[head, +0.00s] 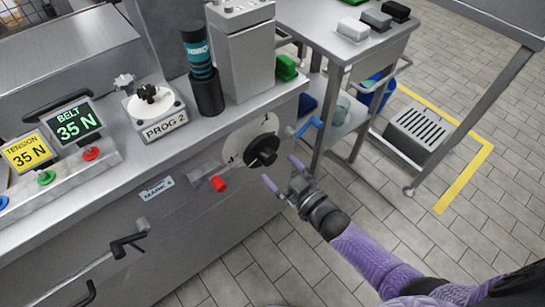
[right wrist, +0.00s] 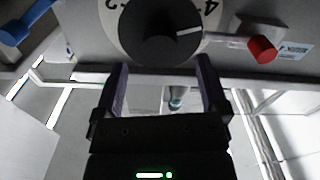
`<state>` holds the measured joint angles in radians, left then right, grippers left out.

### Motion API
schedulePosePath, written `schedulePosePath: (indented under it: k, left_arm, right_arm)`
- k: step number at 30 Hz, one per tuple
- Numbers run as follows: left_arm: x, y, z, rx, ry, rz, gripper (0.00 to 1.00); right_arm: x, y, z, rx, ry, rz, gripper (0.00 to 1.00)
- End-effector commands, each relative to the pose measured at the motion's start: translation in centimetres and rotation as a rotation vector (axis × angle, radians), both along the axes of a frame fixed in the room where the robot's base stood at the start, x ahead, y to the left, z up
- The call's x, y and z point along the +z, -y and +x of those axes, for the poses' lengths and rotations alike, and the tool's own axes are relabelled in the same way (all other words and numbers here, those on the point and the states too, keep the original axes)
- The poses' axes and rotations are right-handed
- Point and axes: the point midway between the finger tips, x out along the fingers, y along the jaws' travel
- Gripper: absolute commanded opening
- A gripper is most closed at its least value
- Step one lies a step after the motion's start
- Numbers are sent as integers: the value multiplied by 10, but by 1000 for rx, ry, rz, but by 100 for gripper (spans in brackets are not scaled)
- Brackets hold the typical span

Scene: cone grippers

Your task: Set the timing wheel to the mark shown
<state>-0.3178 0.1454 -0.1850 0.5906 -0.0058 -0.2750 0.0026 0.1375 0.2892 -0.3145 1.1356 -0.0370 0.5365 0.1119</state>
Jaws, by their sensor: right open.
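The timing wheel is a white round dial plate (head: 243,133) with a black knob (head: 262,151) on the machine's front face. In the right wrist view the knob (right wrist: 158,38) carries a white line that points right, toward the edge near a 4 but not squarely at it; a 2 shows on the other side. A small plate (head: 157,189) on the front seems to read MARK 4. My right gripper (head: 281,172) is open and empty, its fingers pointing at the knob but apart from it. Its fingers (right wrist: 163,72) stand below the knob in the wrist view. My left gripper is not in view.
A red knob (head: 218,184) and a blue handle (head: 309,126) stick out either side of the dial. A black lever handle (head: 127,246) is farther left. The smaller PROG 2 dial (head: 153,100) sits on top. A side table (head: 344,50) stands behind right; floor in front is clear.

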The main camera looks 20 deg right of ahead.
Motion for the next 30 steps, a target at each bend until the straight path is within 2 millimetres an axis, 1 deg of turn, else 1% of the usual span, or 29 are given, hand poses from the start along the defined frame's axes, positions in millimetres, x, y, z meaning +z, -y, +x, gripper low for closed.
schedulePosePath:
  k: [1,3,6,8,11,23,24,26,28,29,30]
  left_arm:
    - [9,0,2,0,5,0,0]
    - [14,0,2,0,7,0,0]
    - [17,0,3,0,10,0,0]
    - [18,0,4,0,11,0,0]
    - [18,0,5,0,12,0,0]
    - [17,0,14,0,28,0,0]
    - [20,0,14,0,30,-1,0]
    - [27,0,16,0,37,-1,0]
    - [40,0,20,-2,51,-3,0]
    - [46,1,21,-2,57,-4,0]
    - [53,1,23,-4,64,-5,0]
  right_arm:
    - [5,4,-12,1,-1,0,94]
    - [5,10,-27,0,-1,0,94]
    - [3,16,-44,0,-1,1,94]
    - [2,18,-50,0,-1,1,94]
    - [1,19,-54,0,0,1,94]
    - [-2,20,-55,-3,-12,-1,94]
    - [-8,22,-59,-15,-47,-9,94]
    - [-30,29,-75,-54,-166,-39,94]
    - [-71,41,-113,-120,-398,-94,94]
    - [-90,46,-137,-149,-516,-121,94]
    - [-114,53,-173,-182,-674,-160,94]
